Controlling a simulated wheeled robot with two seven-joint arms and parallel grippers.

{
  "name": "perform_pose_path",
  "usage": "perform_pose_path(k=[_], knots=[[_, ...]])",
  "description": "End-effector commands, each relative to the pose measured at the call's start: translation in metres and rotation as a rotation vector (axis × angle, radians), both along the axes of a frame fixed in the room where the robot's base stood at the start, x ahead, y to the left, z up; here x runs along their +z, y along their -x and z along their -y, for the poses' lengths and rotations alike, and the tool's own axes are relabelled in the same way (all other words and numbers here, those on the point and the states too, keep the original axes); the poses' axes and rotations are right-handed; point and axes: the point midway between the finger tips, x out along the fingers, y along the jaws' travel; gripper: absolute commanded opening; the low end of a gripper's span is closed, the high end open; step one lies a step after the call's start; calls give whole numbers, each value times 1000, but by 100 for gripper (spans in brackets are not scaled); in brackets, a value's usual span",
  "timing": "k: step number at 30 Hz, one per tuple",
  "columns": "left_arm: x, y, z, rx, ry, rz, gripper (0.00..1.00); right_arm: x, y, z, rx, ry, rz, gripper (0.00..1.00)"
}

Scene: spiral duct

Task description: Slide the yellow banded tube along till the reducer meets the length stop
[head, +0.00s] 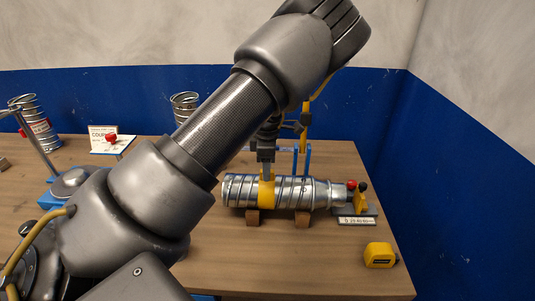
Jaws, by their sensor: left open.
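The silver spiral tube (238,190) lies level on wooden blocks, with a yellow band (266,194) around it. Its right end narrows into the reducer (327,194). The length stop (361,201), with a yellow piece and red and black knobs, stands just right of the reducer. I cannot tell whether the two touch. My left gripper (266,173) points down at the yellow band from above, its jaws open. Its fingertips are small here, and I cannot tell if they touch the band. My left arm covers much of the left and middle. My right gripper is not in view.
Wooden blocks (302,217) support the tube. Blue uprights (307,160) stand behind it. A yellow tape measure (379,255) lies at front right. A sign (103,146) and coiled ducts (185,105) stand at the back. The table front below the tube is clear.

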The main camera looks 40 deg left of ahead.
Motion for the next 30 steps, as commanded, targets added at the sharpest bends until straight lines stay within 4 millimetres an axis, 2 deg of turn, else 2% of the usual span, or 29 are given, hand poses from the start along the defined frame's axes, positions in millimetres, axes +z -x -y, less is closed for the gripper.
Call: perform_pose_path(k=[11,20,30], knots=[[-5,0,0,-1,0,0,40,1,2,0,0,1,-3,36],[-5,0,0,-1,0,0,1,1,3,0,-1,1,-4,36],[-4,-1,1,-2,-1,1,0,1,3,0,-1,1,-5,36]])
